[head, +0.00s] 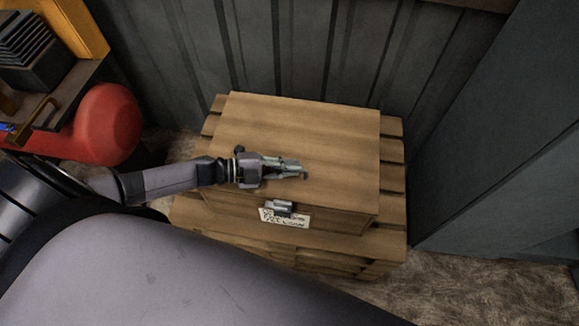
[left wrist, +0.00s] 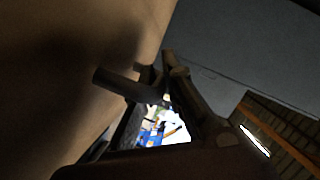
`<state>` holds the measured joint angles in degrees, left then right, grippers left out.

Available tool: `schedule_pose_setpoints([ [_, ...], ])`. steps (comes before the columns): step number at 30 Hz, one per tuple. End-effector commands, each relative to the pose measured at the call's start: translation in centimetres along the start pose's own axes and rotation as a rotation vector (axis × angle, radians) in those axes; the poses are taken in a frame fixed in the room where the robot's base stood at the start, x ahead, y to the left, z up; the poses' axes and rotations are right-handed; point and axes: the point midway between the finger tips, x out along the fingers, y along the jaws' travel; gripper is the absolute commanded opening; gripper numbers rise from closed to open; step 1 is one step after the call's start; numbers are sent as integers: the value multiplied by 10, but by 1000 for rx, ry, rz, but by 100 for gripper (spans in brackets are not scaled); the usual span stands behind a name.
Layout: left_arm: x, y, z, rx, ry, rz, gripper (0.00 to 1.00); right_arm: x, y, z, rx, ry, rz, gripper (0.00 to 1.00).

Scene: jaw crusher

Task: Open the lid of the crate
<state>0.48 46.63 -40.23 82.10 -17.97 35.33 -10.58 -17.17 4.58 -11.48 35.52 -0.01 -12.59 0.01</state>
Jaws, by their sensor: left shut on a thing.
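The wooden crate (head: 340,218) stands on a slatted wooden pallet, with its flat plank lid (head: 300,122) lying over it. A grey metal fitting (head: 279,207) sits at the front edge above a pale label (head: 285,219). My left gripper (head: 300,171) reaches in from the left over the lid's front half, shut on a small dark piece (head: 305,177) at its tips. I cannot tell whether this piece is part of the lid. The left wrist view shows the gripper fingers (left wrist: 165,92) close to a brown surface (left wrist: 70,60). My right gripper is not in view.
A dark ribbed wall (head: 290,45) stands close behind the crate, and a grey panel (head: 500,140) rises at its right. A red rounded tank (head: 108,125) is at the left. Bare rough floor (head: 480,290) shows at the lower right.

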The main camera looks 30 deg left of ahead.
Motion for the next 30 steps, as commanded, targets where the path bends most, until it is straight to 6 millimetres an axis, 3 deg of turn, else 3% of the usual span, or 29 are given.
schedule_pose_setpoints([
  [20,-1,-4,-2,-8,0,5,0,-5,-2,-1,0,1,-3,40],
  [26,-6,-29,-12,-67,0,30,0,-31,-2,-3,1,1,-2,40],
  [30,-10,-57,-21,-146,-1,63,0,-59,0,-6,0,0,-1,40],
])
